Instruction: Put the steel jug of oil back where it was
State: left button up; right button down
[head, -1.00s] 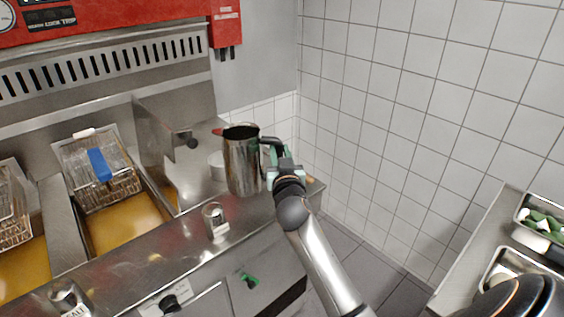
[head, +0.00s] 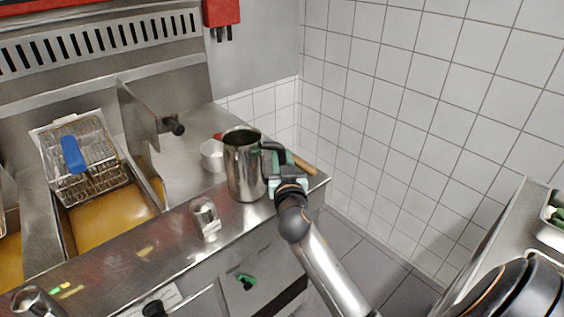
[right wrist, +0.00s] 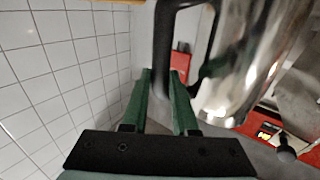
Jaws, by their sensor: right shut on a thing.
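The steel jug (head: 243,168) is a tall, upright, shiny open-topped vessel with a black handle, above or on the right end of the steel counter (head: 165,225). I cannot tell whether its base touches the counter. My right gripper (head: 278,175) is shut on the handle, at the jug's right side. In the right wrist view, the green fingers (right wrist: 163,98) are either side of the black handle (right wrist: 163,45), with the steel jug wall (right wrist: 250,70) to the right. The oil inside is not visible. My left gripper is out of view.
A white bowl (head: 211,155) stands behind and left of the jug. A small steel fitting (head: 205,216) is at the front left. A wooden-coloured item (head: 303,163) lies to the right, near the counter's end. Fryer oil (head: 110,220) and a basket (head: 85,155) are further left.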

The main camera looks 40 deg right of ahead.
jog(key=shift+f, duration=0.15)
jog(key=shift+a, duration=0.1)
jog(key=c, duration=0.7)
grip_release()
jog(key=shift+s, duration=0.15)
